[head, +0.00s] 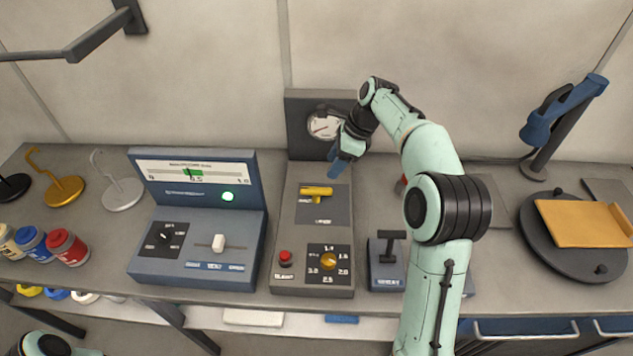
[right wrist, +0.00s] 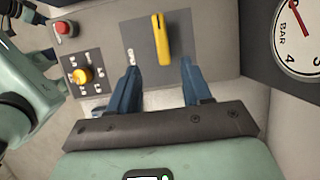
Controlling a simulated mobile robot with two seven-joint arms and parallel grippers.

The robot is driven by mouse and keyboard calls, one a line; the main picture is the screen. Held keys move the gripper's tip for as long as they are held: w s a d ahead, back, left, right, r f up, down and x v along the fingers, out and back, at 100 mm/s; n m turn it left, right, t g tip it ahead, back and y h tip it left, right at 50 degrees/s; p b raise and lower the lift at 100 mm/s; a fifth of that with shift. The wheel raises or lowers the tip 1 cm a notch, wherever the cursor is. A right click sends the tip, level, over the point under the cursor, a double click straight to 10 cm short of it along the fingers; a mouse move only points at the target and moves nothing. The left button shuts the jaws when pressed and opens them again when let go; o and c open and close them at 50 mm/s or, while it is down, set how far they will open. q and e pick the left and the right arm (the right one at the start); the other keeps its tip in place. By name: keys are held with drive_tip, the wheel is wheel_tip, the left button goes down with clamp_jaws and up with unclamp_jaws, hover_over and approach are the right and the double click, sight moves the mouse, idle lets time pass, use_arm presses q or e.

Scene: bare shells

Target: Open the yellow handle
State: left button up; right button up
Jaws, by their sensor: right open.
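The yellow handle (head: 316,192) is a short bar on a dark square plate of the grey console (head: 312,276), in the middle of the bench. In the right wrist view the handle (right wrist: 161,40) stands just ahead of the fingertips, roughly between their lines. My right gripper (head: 337,163) is above and to the right of the handle in the head view, apart from it. Its blue fingers (right wrist: 160,68) are open and empty. Part of my left arm shows at the bottom left of the head view, but its gripper is not seen.
The console also carries a red button (head: 286,257) and a yellow knob (head: 327,259). A pressure gauge (head: 322,125) stands behind it. A blue meter box (head: 197,225) is on the left, a black lever box (head: 388,265) on the right. Bottles (head: 67,247) stand far left.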

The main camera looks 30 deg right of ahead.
sight(316, 189)
drive_tip(key=x, duration=1)
drive_tip(key=shift+w+f, duration=0.25)
clamp_jaws()
